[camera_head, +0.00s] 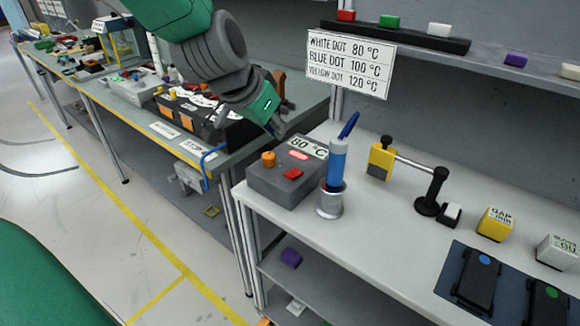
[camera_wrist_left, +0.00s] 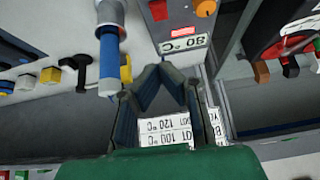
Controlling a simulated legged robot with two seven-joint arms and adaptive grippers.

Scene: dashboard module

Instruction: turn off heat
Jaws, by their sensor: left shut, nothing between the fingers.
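The grey heater box (camera_head: 268,185) stands at the left end of the white table and carries an "80 °C" label (camera_head: 307,147). On its top are an orange knob (camera_head: 268,159), a red button (camera_head: 293,173) and a small lit red display. In the left wrist view the knob (camera_wrist_left: 205,8), the red button (camera_wrist_left: 158,10) and the label (camera_wrist_left: 184,45) show upside down. My left gripper (camera_head: 279,130) hangs above and behind the box, apart from it. Its fingers (camera_wrist_left: 163,70) are shut with nothing between them. My right gripper is not in view.
A blue tool (camera_head: 338,165) stands upright in a metal cup (camera_head: 330,201) close beside the box. A temperature sign (camera_head: 350,62) hangs behind it. A yellow-and-black stand (camera_head: 382,160) and small blocks lie further right. A cluttered bench (camera_head: 135,90) is at left.

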